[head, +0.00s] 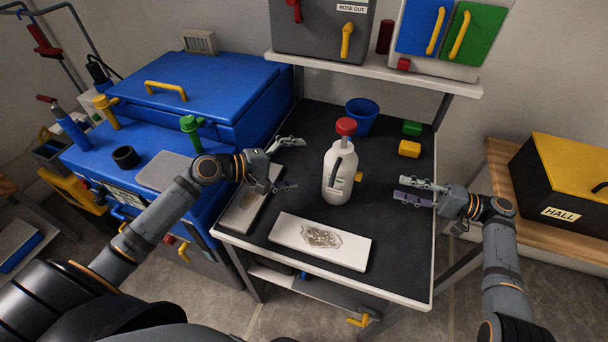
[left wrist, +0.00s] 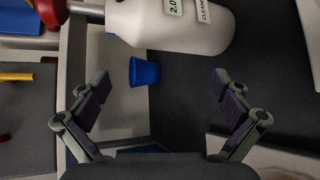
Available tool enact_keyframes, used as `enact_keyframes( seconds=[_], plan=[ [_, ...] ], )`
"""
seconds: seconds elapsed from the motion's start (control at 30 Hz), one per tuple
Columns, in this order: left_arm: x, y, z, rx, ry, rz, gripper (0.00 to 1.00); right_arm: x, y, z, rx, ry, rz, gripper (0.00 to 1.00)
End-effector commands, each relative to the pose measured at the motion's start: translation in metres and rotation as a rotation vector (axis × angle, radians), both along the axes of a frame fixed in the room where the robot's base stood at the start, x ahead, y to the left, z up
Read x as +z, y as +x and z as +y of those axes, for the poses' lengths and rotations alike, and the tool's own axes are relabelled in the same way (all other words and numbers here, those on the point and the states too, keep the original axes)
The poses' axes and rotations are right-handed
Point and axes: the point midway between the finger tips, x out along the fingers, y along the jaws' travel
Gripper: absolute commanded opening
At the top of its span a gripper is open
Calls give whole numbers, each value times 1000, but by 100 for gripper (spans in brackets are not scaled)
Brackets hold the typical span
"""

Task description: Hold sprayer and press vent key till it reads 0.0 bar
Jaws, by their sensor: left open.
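The white sprayer bottle (head: 338,178) stands upright on the dark worktable, with a red top (head: 346,126) and a dark handle. A small yellow key (head: 359,177) sticks out of its right side. In the left wrist view the sprayer (left wrist: 175,28) lies across the top, with a label reading 2.0 and another starting CLEAN. My left gripper (head: 298,163) is open and empty, left of the bottle, its fingers pointing towards it without touching. Its open fingers also show in the left wrist view (left wrist: 162,88). My right gripper (head: 399,189) is open, right of the bottle and apart from it.
A blue cup (head: 361,116) stands behind the sprayer. Green (head: 412,128) and yellow (head: 409,149) blocks lie at the back right. A white plate with a grey patch (head: 352,252) lies in front; another (head: 236,222) lies left. A shelf (head: 370,72) hangs above the table's back.

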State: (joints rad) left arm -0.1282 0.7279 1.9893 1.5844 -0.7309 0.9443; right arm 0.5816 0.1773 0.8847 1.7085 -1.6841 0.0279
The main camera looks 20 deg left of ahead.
Motion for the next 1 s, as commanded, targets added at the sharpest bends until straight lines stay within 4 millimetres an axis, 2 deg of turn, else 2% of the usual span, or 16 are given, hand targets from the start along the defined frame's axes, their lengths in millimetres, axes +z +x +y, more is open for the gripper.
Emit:
enact_keyframes(
  seconds=[0.03,0.13,0.2,0.33,0.47,0.67,1.0],
  plan=[
    [-3,-8,-11,51,-198,130,100,0,0,0,0,0,0,38],
    [-3,-18,-23,136,-562,381,100,0,0,0,0,0,0,38],
    [-3,-22,-28,179,-762,524,100,0,0,0,0,0,0,38],
    [-3,-27,-30,223,-1002,697,100,0,0,0,0,0,0,38],
    [-3,-28,-31,238,-1088,764,100,0,0,0,0,0,0,38],
    [-2,-23,-35,237,-1096,763,100,0,0,0,0,0,0,38],
    [-2,22,-80,236,-1095,763,100,0,0,0,0,0,0,38]
  ],
)
